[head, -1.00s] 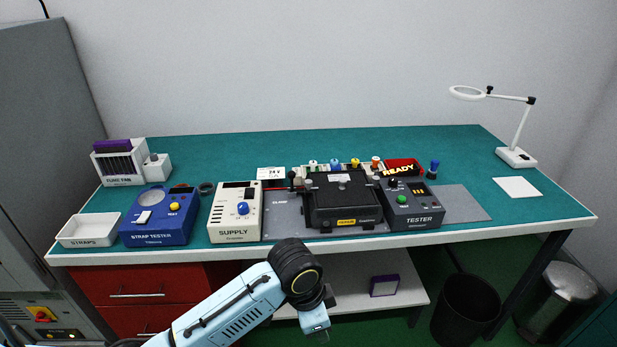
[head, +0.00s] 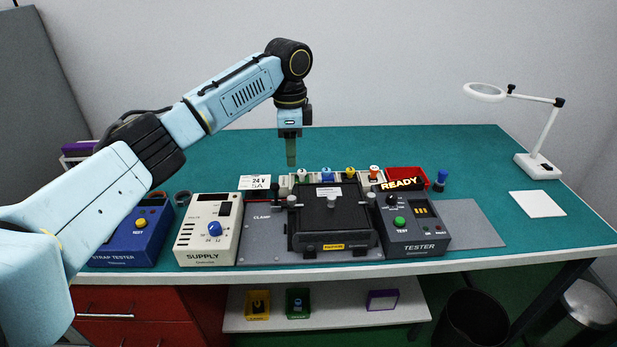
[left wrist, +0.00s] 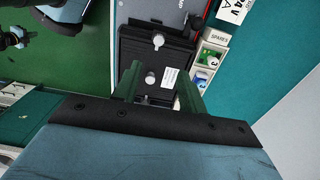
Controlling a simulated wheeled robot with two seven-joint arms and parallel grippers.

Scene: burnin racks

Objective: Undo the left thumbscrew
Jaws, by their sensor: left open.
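The black clamp fixture (head: 333,240) sits on a grey plate at the front middle of the bench. Its left thumbscrew (head: 292,200) is a small light knob at the fixture's left side; it also shows in the left wrist view (left wrist: 158,40). A second light knob (head: 331,202) stands on the lid's middle. My left gripper (head: 291,160) hangs pointing down above the bench, apart from the thumbscrew, and holds nothing. In the left wrist view its green fingers (left wrist: 160,88) are spread, with the middle knob between them in the picture. My right gripper is out of view.
The supply box (head: 208,230) is left of the fixture, the tester (head: 412,232) right of it. Behind it are the spares tray with coloured-topped pieces, the 24 V card (head: 255,183) and a red bin (head: 407,174).

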